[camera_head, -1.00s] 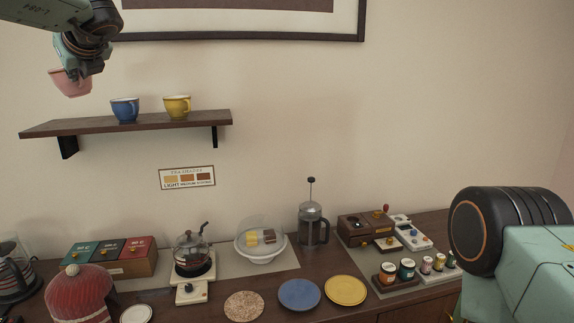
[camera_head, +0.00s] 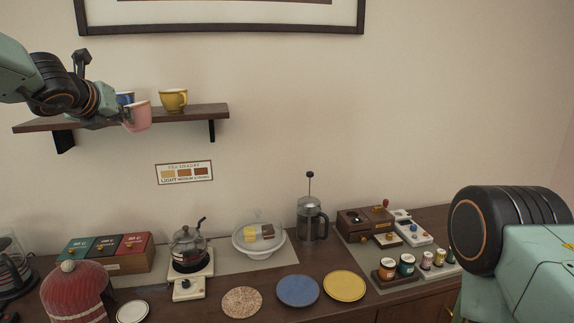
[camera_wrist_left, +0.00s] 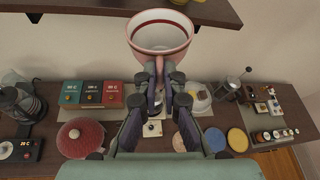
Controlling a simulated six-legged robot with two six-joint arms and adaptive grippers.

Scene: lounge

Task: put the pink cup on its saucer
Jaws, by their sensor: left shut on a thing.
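The pink cup (camera_head: 137,118) is held upright by my left gripper (camera_head: 112,113), in front of the wall shelf. In the left wrist view the cup (camera_wrist_left: 160,38) shows its pale inside, and the gripper (camera_wrist_left: 160,72) is shut on its near side, probably on the handle. On the counter lie a speckled tan disc (camera_head: 241,302), a blue saucer (camera_head: 298,291) and a yellow saucer (camera_head: 344,286), all empty. I see no clearly pink saucer. My right gripper is not in view.
The shelf (camera_head: 60,122) holds a yellow cup (camera_head: 173,99) and a partly hidden blue cup (camera_head: 125,98).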

